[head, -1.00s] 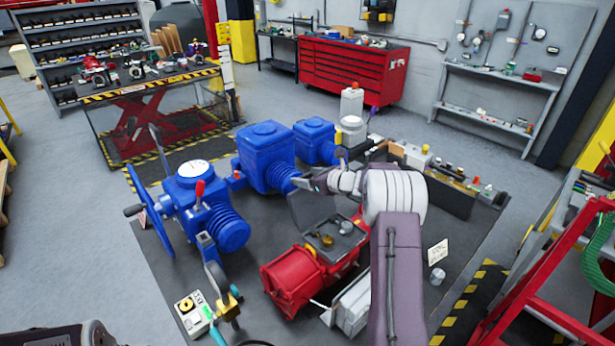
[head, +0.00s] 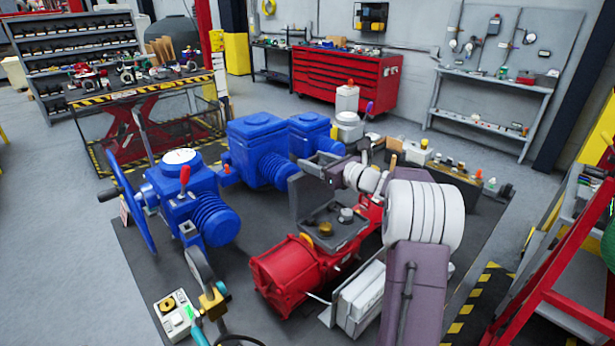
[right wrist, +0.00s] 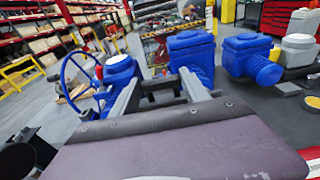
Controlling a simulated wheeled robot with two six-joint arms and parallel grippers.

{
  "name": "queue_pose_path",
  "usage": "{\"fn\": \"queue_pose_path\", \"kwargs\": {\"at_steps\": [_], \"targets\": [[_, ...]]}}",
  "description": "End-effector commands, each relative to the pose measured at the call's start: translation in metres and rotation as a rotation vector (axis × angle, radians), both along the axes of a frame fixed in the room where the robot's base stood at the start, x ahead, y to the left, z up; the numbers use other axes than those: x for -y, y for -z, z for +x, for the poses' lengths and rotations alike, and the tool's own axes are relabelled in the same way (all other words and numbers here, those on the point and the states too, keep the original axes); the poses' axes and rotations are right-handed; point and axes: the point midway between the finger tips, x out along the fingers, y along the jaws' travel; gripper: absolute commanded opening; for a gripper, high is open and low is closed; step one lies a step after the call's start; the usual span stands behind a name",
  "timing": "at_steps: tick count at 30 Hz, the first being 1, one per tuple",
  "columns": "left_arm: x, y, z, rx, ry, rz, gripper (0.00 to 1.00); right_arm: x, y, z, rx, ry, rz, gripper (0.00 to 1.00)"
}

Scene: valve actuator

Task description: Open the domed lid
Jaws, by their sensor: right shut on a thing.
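The red valve actuator (head: 290,275) lies on the dark mat in the middle of the head view. Its grey top box (head: 340,228) is uncovered and shows a brass knob and a grey knob. The grey lid (head: 308,200) stands raised at the back of this box. My right gripper (head: 316,164) is at the lid's upper edge and is shut on it; the exact contact is partly hidden. In the right wrist view, its two fingers (right wrist: 162,92) show beyond a dark panel, with a dark thing between them. My left gripper is not in view.
Blue actuators (head: 262,150) stand behind and left of the red one, one with a blue handwheel (head: 130,212). A white box (head: 360,300) is close beside the red actuator. A red stand (head: 545,270) is at right.

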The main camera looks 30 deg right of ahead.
Motion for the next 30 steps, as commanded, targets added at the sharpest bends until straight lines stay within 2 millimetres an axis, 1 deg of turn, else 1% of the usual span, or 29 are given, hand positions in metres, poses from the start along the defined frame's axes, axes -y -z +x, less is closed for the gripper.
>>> {"fn": "queue_pose_path", "kwargs": {"at_steps": [1,3,11,12,14,15,24,26,30], "targets": [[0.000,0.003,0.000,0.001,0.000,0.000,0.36,0.003,0.005,-0.005,-0.011,0.003,-0.002,0.00],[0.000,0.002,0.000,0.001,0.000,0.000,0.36,0.003,0.004,-0.009,-0.014,0.002,-0.002,0.00],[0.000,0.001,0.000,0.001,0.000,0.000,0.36,0.003,0.004,-0.009,-0.018,0.000,-0.003,0.00],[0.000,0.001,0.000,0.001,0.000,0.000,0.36,0.003,0.004,-0.009,-0.018,0.000,-0.003,0.57],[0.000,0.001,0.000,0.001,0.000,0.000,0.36,0.003,0.004,-0.009,-0.018,0.000,-0.003,0.74],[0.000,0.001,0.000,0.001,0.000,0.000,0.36,0.003,0.004,-0.009,-0.017,0.000,-0.003,0.76],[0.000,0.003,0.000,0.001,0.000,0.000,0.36,0.004,0.003,-0.011,-0.013,0.001,-0.003,0.76],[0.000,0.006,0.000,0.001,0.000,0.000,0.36,0.006,0.003,-0.018,-0.012,0.003,-0.004,0.76],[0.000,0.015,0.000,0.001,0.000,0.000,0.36,0.016,0.000,-0.047,-0.013,0.007,-0.003,0.76]]}}
